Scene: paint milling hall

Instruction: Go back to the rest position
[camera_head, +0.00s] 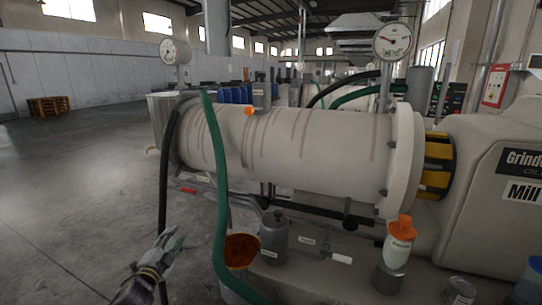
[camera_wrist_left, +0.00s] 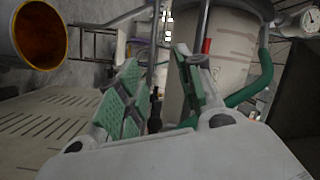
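My left gripper (camera_head: 170,243) is low in the left half of the head view, over the grey floor and left of the green hose. In the left wrist view its two green-padded fingers (camera_wrist_left: 160,88) stand apart with nothing gripped between them. My right gripper is in neither view. The large pale mill cylinder (camera_head: 290,148) lies horizontally beyond the left gripper, with brownish streaks down its side.
A green hose (camera_head: 219,190) and a dark hose (camera_head: 166,175) hang near my left gripper. A bucket with orange-brown contents (camera_head: 241,251) stands to its right; it also shows in the left wrist view (camera_wrist_left: 40,36). An orange-capped bottle (camera_head: 400,243) stands farther right. Open floor (camera_head: 70,185) lies left.

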